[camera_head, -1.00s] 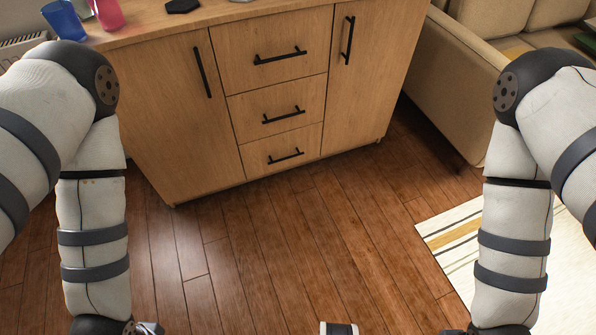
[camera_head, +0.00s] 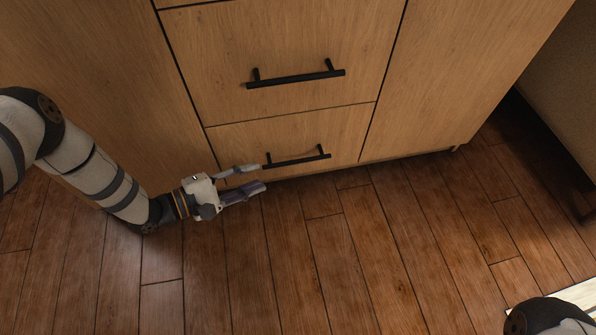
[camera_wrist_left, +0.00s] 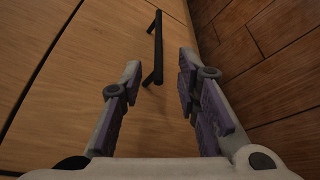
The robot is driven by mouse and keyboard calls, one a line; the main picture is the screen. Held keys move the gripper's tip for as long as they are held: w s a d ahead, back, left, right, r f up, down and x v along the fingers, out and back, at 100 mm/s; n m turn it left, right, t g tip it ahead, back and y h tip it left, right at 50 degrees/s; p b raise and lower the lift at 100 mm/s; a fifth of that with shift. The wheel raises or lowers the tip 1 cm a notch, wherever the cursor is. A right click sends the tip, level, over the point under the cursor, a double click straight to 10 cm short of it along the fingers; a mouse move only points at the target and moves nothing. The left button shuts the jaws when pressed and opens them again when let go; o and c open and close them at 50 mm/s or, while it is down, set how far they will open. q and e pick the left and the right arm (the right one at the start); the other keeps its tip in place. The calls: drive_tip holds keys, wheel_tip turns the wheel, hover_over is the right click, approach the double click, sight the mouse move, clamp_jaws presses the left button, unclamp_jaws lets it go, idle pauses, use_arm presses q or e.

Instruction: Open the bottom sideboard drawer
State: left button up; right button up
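The bottom sideboard drawer (camera_head: 235,139) is shut, flush with the front, with a black bar handle (camera_head: 297,158) across it. My left gripper (camera_head: 263,177) is low in front of the drawer, at the left end of the handle. Its two fingers are apart, with nothing held between them. In the left wrist view the handle (camera_wrist_left: 158,47) lies ahead, its near end roughly between the open fingertips (camera_wrist_left: 160,80). I cannot tell that either finger touches it. Of my right arm only a dark joint shows at the bottom right of the head view; its gripper is out of view.
The drawer above (camera_head: 290,45) with its own black handle (camera_head: 295,77) is shut. Cupboard doors stand on both sides. The wooden floor (camera_head: 330,260) in front is clear. A sofa (camera_head: 560,110) stands at the right and a pale rug edge shows at bottom right.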

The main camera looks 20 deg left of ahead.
sight(290, 164)
use_arm(q)
drive_tip(key=b+x, duration=0.3)
drive_tip(key=x, duration=0.8)
drive_tip(key=shift+w+d, duration=0.2)
drive_tip(key=shift+w, duration=0.15)
clamp_jaws()
